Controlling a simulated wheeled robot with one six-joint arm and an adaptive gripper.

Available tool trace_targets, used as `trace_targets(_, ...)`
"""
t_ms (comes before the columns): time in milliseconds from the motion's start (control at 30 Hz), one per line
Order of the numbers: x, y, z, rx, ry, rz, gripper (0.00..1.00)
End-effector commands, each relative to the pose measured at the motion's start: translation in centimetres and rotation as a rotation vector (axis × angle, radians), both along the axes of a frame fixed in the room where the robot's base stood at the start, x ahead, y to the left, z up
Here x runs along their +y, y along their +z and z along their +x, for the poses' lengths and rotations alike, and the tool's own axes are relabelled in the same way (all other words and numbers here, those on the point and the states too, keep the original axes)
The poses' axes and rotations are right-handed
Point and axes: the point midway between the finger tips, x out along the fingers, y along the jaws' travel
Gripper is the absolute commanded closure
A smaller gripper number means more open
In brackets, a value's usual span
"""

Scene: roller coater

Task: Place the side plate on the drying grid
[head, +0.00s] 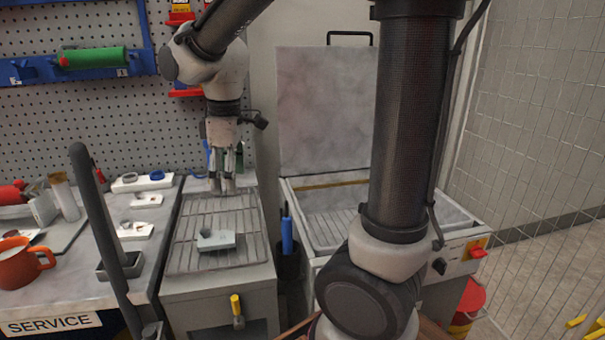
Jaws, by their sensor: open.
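The drying grid (182,262) is a wire rack on top of a grey cabinet at the centre left. A flat grey block with a small round boss (217,241) lies on the front half of the grid; it looks like the side plate. My gripper (222,188) points down over the back part of the grid, behind the block and apart from it. Its fingers are open, and I see nothing held between them. Whether the fingertips touch the grid cannot be told. A green item partly shows behind the fingers.
A bench at left holds an orange mug (22,264) and several pale plates with fittings (142,182). A dark upright bar (95,215) stands before it. Right of the grid are a blue-handled tool (287,235) and an open-lidded machine (325,128). The grid's back half looks bare.

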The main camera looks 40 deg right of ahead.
Motion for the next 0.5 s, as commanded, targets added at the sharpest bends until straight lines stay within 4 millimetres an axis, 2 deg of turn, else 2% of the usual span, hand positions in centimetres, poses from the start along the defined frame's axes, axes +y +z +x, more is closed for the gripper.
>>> trace_targets(33, -2.2, 1.4, -1.7, -0.039, -0.106, 0.019, 0.25)
trace_targets(100, -4.9, 2.8, -4.4, -0.086, -0.274, 0.047, 0.25)
trace_targets(200, -8.2, 3.9, -8.3, -0.149, -0.502, 0.090, 0.25)
trace_targets(333, -10.8, 4.2, -12.6, -0.217, -0.744, 0.141, 0.25)
trace_targets(400, -11.6, 4.1, -14.2, -0.243, -0.834, 0.162, 0.25)
trace_targets(500, -12.2, 3.9, -15.6, -0.264, -0.913, 0.182, 0.25)
